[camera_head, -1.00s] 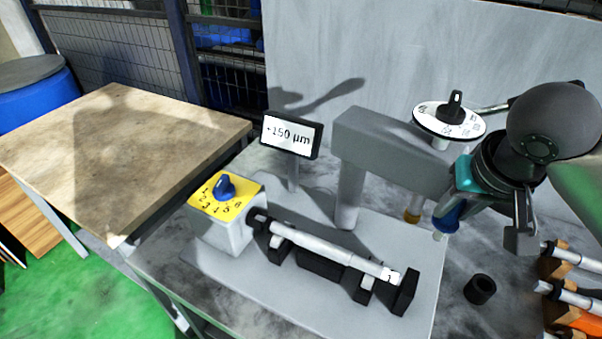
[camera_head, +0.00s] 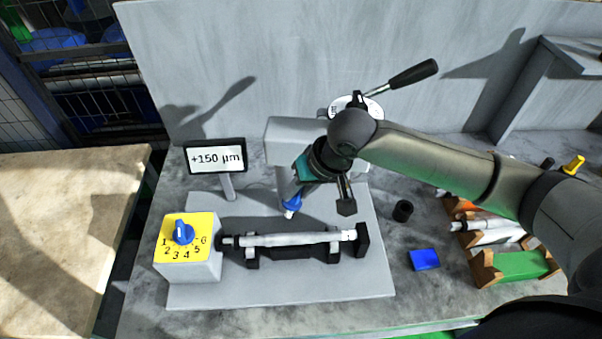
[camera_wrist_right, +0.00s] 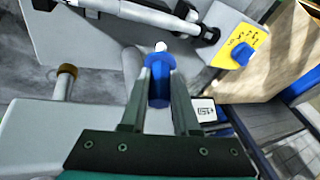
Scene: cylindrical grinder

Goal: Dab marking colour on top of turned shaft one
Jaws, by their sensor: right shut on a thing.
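The turned shaft (camera_head: 290,239), pale grey with a white, marked right end, lies level in the dark supports of the grinder; part of it shows at the top of the right wrist view (camera_wrist_right: 150,13). My right gripper (camera_head: 296,197) is shut on a blue marker (camera_head: 292,205) with a white tip. In the right wrist view the marker (camera_wrist_right: 158,85) sits between the fingers, its tip pointing toward the shaft. The tip appears behind the middle of the shaft and apart from it. My left gripper is not in view.
A yellow dial box (camera_head: 184,239) stands left of the shaft. Behind are a display (camera_head: 215,158) reading +150 µm and a grey machine arm (camera_head: 290,135). A black cup (camera_head: 403,210), blue pad (camera_head: 424,260) and a rack (camera_head: 488,268) with shafts stand right.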

